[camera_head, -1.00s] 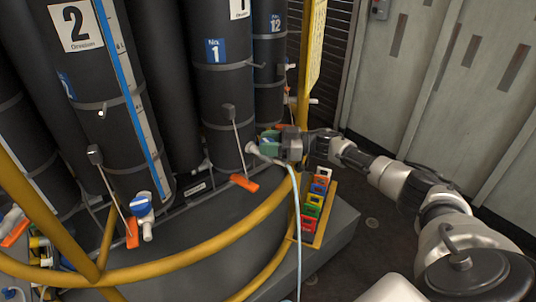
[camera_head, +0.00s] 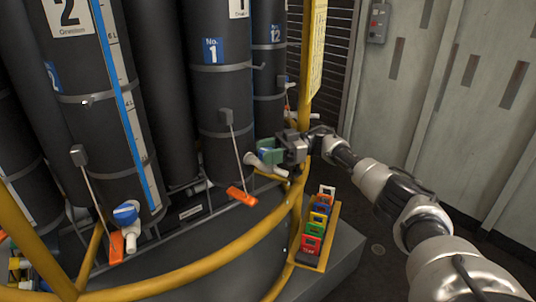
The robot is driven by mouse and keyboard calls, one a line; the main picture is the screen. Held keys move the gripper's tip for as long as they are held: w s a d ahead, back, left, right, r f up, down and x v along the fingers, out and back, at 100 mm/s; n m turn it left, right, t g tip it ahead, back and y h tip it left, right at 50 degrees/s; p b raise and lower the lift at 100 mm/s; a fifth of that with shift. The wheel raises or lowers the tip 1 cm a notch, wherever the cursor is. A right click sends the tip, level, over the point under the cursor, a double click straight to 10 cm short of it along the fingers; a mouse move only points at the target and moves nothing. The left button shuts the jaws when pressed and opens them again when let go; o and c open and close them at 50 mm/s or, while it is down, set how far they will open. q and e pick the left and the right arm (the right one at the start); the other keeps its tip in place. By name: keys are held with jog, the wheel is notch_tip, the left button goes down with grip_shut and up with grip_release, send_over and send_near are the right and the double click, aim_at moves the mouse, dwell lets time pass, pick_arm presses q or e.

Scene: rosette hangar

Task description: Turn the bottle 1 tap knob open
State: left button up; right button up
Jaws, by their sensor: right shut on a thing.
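Bottle 1 (camera_head: 222,105) is a tall dark cylinder with a blue "No. 1" label. Its white tap (camera_head: 266,167) sticks out at its lower right, and a little of the blue tap knob (camera_head: 263,154) shows. My right gripper (camera_head: 270,150), with greenish fingers, comes in from the right and is shut on the knob. The fingers hide most of the knob, so its exact angle cannot be told. My left gripper is not in view.
A yellow rail (camera_head: 205,257) curves in front of the bottles, and a yellow post (camera_head: 305,65) stands just behind my right gripper. Bottle 2 (camera_head: 85,130) has a blue-knobbed tap (camera_head: 127,214). A rack (camera_head: 309,262) of coloured tags sits below. Floor at right is clear.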

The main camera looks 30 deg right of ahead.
jog(key=o, duration=0.9)
jog(key=shift+b+v, duration=3)
jog(key=shift+v, duration=2.35)
